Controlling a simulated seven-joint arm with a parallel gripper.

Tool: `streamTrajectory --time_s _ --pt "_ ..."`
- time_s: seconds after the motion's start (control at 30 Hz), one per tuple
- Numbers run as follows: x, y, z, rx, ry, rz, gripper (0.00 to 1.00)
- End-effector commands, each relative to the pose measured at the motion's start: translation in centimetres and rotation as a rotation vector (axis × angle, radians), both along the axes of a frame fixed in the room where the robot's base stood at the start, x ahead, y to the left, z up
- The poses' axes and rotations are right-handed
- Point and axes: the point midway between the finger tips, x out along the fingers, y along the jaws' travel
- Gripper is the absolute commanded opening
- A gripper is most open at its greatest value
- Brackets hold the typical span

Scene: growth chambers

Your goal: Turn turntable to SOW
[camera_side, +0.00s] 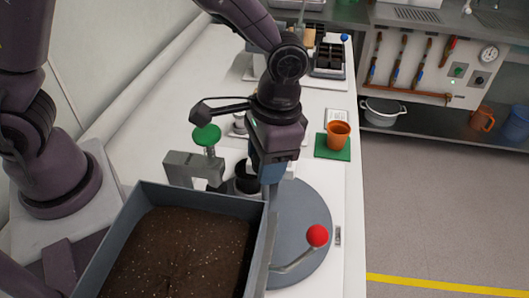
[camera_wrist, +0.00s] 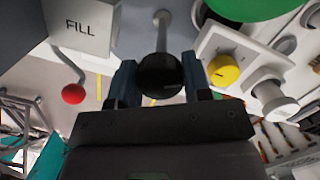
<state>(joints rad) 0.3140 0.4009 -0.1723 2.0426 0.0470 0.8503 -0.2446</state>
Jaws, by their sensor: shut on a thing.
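The turntable (camera_side: 310,205) is a flat grey disc in the side view, beside the soil box. My gripper (camera_side: 270,180) points down at the disc's left edge. In the wrist view, my gripper (camera_wrist: 160,76) is shut on a black ball knob (camera_wrist: 160,72) at the end of a metal rod (camera_wrist: 161,32). The knob is hidden in the side view. A grey block marked FILL (camera_wrist: 85,22) shows at the upper left of the wrist view. I see no SOW mark in either view.
A soil box (camera_side: 150,195) stands in front. A red ball lever (camera_side: 317,236) overhangs the disc's right. A black pot (camera_side: 244,180) and green knob (camera_side: 206,135) are left of my gripper. An orange pot (camera_side: 339,134) stands behind. A yellow knob (camera_wrist: 223,70) shows in the wrist view.

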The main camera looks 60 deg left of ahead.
Motion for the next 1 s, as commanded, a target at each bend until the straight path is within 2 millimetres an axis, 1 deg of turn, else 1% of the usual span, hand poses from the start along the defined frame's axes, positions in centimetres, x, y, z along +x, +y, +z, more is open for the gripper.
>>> streamTrajectory --time_s 0.17,0.27,0.4,0.5,0.6,0.73,0.77,0.8,0.83,1.0 --pt "0.0 0.15 0.02 0.003 0.001 -0.012 0.31" --pt "-0.01 0.17 0.01 0.003 0.002 -0.137 0.31" --pt "-0.01 0.2 0.01 0.004 0.003 -0.384 0.31" --pt "0.0 0.19 0.01 0.004 0.003 -0.491 0.31" --pt "0.01 0.21 0.01 0.003 0.003 -0.52 0.31" --pt "0.02 0.22 0.01 0.004 0.003 -0.517 0.31" --pt "0.02 0.22 0.01 0.004 0.003 -0.517 0.49" --pt "0.02 0.21 0.01 0.004 0.002 -0.516 0.58" --pt "0.01 0.2 0.01 0.004 0.002 -0.516 0.62" --pt "0.0 0.12 0.0 0.002 0.001 -0.516 0.62"
